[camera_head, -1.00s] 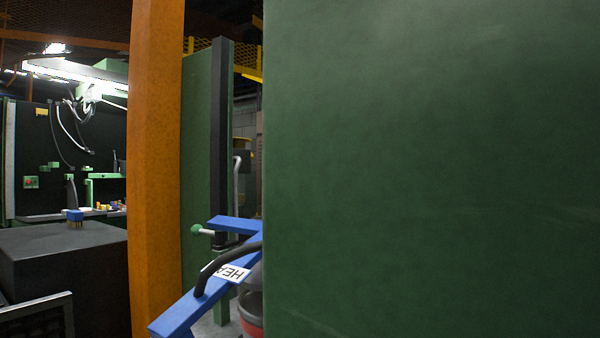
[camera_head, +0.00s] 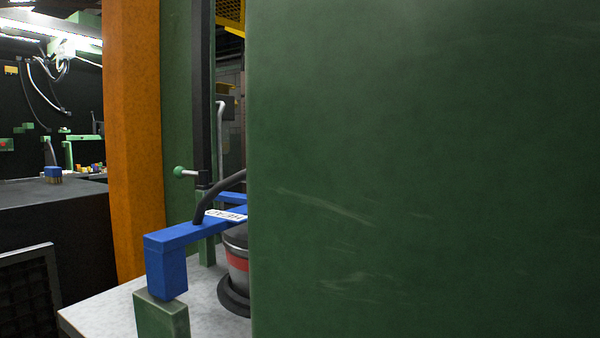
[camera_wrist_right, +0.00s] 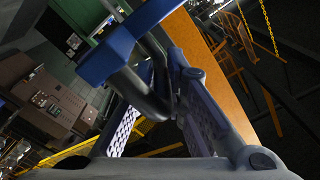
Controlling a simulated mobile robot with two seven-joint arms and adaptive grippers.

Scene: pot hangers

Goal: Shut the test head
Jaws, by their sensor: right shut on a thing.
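The test head is a blue frame (camera_head: 180,240) with a white label and a curved black handle (camera_head: 208,200). In the head view its near end turns down and meets the top of a short green post (camera_head: 162,318); I cannot tell if they touch. Its right part is hidden behind a large green panel. In the right wrist view my right gripper (camera_wrist_right: 160,118) is shut on the black handle, with the blue bar (camera_wrist_right: 112,52) just beyond it. My right gripper is hidden in the head view. My left gripper is not in view.
The green panel (camera_head: 420,170) blocks the right of the head view. An orange column (camera_head: 135,130) stands left of the frame. A grey and red cylinder (camera_head: 237,262) stands on the pale table (camera_head: 100,315) under the frame. A dark bench (camera_head: 50,215) is at left.

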